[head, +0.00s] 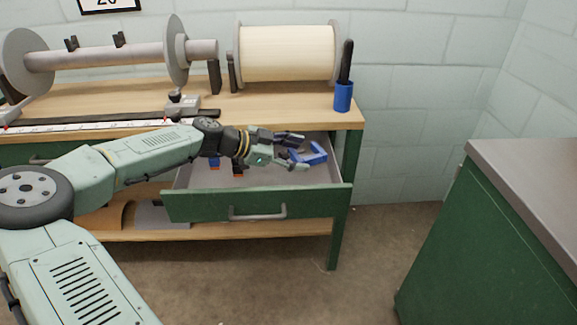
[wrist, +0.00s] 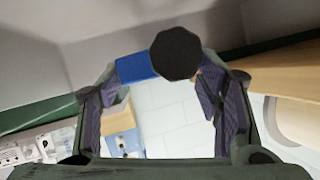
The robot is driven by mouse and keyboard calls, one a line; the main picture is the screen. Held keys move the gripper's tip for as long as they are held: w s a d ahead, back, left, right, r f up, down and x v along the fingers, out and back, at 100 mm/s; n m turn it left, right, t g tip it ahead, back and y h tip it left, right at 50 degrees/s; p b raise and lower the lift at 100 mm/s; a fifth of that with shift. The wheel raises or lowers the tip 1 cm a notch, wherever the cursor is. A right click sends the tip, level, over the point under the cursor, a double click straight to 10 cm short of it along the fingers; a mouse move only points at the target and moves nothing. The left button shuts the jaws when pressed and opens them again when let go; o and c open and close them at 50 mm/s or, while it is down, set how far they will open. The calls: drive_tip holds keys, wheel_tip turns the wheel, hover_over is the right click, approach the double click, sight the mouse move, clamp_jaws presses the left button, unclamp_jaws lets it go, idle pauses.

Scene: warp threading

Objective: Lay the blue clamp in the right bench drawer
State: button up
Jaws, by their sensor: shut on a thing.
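The blue clamp (head: 317,158) is held at the end of my gripper (head: 303,153) in the head view. The right bench drawer (head: 190,205) is pulled open, and the clamp shows over its inside, toward the right end. I cannot tell whether the clamp touches the drawer floor. In the wrist view the blue clamp (wrist: 135,67) and a round black end piece lie between the two finger pads of my gripper (wrist: 162,90). My forearm and gripper hide part of the drawer's left and back.
Small coloured items (head: 237,168) lie in the drawer under my wrist. On the bench top (head: 285,108) stand a large cream spool (head: 287,53) and a blue cup (head: 343,97) with a black handle in it. A green cabinet (head: 490,235) stands at the right, with open floor between.

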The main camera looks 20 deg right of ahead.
sight(296, 177)
drive_tip(key=shift+f, duration=2.3)
drive_tip(key=shift+f, duration=0.1)
drive_tip(key=o, duration=1.4)
drive_tip(key=shift+f, duration=0.1)
